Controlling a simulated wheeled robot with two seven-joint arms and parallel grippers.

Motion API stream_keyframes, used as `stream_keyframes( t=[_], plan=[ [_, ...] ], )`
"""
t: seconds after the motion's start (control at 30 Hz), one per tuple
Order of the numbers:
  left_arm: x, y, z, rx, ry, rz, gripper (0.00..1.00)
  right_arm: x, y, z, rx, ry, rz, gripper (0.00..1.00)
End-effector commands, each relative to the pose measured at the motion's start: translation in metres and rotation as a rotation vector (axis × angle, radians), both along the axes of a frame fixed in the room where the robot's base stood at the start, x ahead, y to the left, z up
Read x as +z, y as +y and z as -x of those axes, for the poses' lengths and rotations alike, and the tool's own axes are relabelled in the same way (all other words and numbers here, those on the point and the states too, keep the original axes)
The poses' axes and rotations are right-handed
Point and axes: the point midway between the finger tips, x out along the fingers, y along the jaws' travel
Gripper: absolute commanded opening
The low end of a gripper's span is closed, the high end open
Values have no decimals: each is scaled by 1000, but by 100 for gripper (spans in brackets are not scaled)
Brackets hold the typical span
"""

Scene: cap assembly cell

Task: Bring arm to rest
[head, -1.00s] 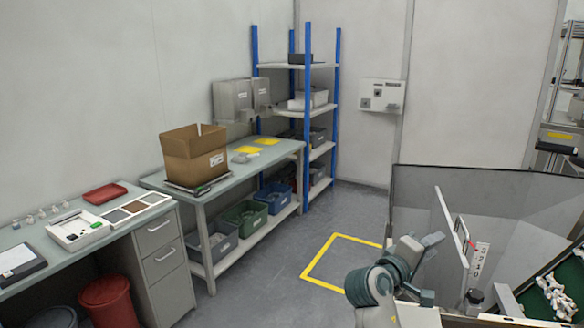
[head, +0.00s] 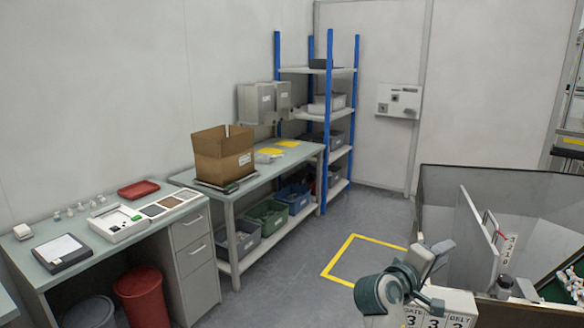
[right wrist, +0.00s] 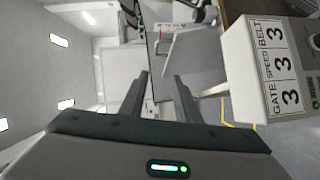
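My right arm (head: 380,295) shows at the bottom right of the head view, with its gripper (head: 432,258) raised in front of the grey floor and beside the dark-framed machine. In the right wrist view the two fingers of my right gripper (right wrist: 160,88) stand apart with nothing between them, so it is open and empty. My left arm and left gripper are in neither view.
A white box labelled GATE, SPEED and BELT (right wrist: 265,75) is close to my right gripper; it also shows in the head view (head: 455,303). A clear-walled machine (head: 470,190) stands at right. Benches, a cardboard box (head: 222,155) and blue shelving (head: 328,120) stand left. The yellow-marked floor (head: 365,262) is free.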

Motion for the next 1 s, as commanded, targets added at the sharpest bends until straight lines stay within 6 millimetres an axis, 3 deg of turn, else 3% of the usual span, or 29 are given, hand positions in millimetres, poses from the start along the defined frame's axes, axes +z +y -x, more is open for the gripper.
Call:
stream_keyframes(
  t=[0.37,0.63,0.77,1.0],
  plan=[
    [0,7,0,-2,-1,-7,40,-51,1,18,34,23,-101,29],
    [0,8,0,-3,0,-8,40,-118,5,49,75,58,-249,29],
    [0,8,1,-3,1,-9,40,-166,11,79,96,90,-365,29],
    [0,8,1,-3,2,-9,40,-262,34,169,112,174,-656,29]
  ],
)
